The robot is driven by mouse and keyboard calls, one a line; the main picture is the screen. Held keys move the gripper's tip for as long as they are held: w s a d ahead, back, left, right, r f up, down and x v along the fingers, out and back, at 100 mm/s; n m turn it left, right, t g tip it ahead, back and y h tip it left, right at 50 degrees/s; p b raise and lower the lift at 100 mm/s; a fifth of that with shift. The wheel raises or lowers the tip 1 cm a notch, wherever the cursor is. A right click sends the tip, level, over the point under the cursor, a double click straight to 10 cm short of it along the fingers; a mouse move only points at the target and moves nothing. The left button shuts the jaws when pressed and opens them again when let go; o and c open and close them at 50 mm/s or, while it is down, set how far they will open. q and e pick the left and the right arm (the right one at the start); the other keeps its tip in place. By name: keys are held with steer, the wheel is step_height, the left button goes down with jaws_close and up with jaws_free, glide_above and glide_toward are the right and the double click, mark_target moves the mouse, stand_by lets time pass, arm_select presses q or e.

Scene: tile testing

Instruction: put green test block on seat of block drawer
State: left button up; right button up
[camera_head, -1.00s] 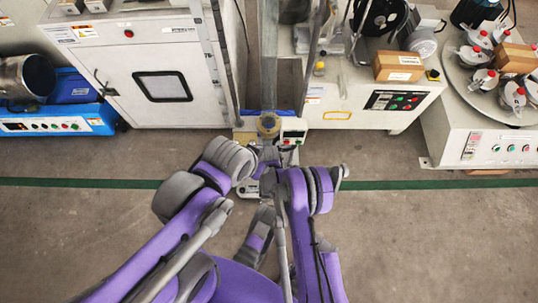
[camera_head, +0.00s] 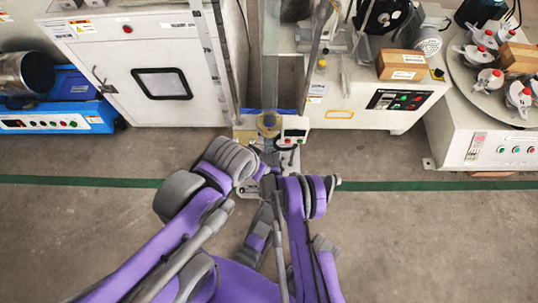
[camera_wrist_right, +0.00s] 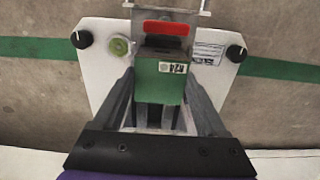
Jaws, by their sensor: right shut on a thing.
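The green test block (camera_wrist_right: 160,82) is between the fingers of my right gripper (camera_wrist_right: 160,90), which is shut on it, in the right wrist view. A small label shows on its green face. Just beyond the block is a grey frame with a red piece (camera_wrist_right: 166,27), apparently the block drawer, over the white base. The block hides the near part of this frame, so I cannot tell if they touch. In the head view, my arm links crowd the tester (camera_head: 270,122) and hide the block. I cannot make out my left gripper.
The white base (camera_wrist_right: 103,50) has black knobs at its sides and a round green level (camera_wrist_right: 119,46). A white cabinet (camera_head: 125,60) stands at left and a bench with a brown box (camera_head: 402,65) at right. The floor (camera_head: 430,240) at right is clear.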

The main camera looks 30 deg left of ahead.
steer(key=shift+f, duration=0.2)
stand_by(0.6)
steer(key=o, duration=1.2)
step_height(320, 180, up, 11)
steer(key=p, duration=0.3)
steer(key=shift+f, duration=0.1)
